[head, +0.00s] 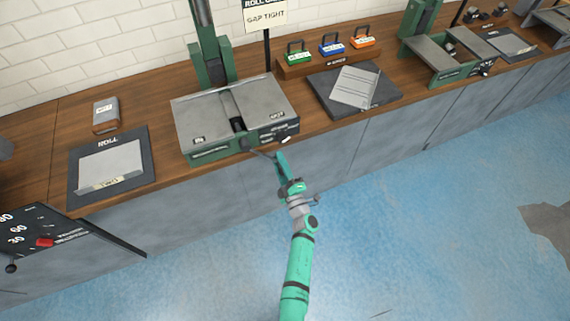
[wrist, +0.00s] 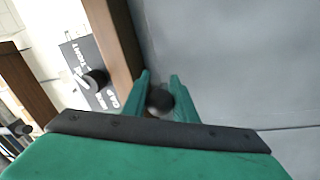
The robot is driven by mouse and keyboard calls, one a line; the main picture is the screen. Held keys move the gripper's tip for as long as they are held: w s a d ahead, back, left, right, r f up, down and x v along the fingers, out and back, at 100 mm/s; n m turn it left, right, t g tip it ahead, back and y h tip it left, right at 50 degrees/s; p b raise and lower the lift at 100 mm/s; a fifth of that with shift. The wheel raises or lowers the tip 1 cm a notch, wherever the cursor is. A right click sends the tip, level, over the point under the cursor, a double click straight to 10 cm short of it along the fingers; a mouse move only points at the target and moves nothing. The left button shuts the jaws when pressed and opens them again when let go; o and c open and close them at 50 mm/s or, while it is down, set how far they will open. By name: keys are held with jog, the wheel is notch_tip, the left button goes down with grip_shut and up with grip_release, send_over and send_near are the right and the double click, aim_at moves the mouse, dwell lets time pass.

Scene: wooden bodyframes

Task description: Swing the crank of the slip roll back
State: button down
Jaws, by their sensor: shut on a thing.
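The slip roll (head: 188,125) is a grey-topped green machine on the wooden bench, left of centre in the head view. Its crank (head: 264,154) shows as a thin dark bar at the front edge of the machine, partly hidden by my gripper (head: 281,159). In the wrist view, a dark round crank knob (wrist: 160,101) sits between the two green fingers of my gripper (wrist: 160,82), and they are shut on it. My arm reaches up to it from the floor side.
A black knob (wrist: 97,79) on the machine's GAP panel is left of the fingers in the wrist view. The bench holds a ROLL board (head: 83,190), a dark mat with a sheet (head: 325,100), and another green machine (head: 450,75).

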jog(key=shift+w+r, duration=0.15)
jog(key=shift+r, duration=0.1)
jog(key=c, duration=1.7)
grip_release()
jog(key=shift+d+f, duration=0.1)
jog(key=v, duration=1)
jog(key=shift+s+d, duration=0.15)
jog(key=shift+s, duration=0.25)
